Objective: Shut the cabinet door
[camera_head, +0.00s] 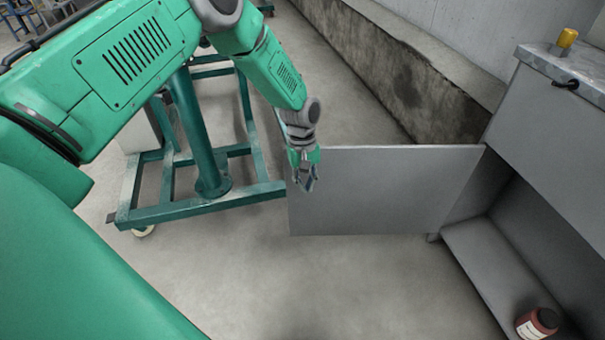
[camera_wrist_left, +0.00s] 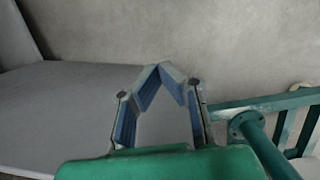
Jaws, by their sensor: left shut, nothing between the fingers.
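The grey cabinet (camera_head: 545,135) stands at the right of the head view with its lower compartment open. Its flat grey door (camera_head: 385,190) is swung wide open and reaches left from the cabinet. My left gripper (camera_head: 307,186) is at the door's free left end, in front of its face in the head view; I cannot tell whether it touches. In the left wrist view the fingertips of the left gripper (camera_wrist_left: 161,72) meet with nothing between them, and the door (camera_wrist_left: 60,115) spreads at the left. My right gripper is not in view.
A green wheeled frame (camera_head: 205,185) stands left of the door. A low concrete wall (camera_head: 400,75) runs behind. A dark red jar (camera_head: 537,324) is on the cabinet's lower shelf, and a yellow object (camera_head: 567,38) is on top. The floor in front of the door is clear.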

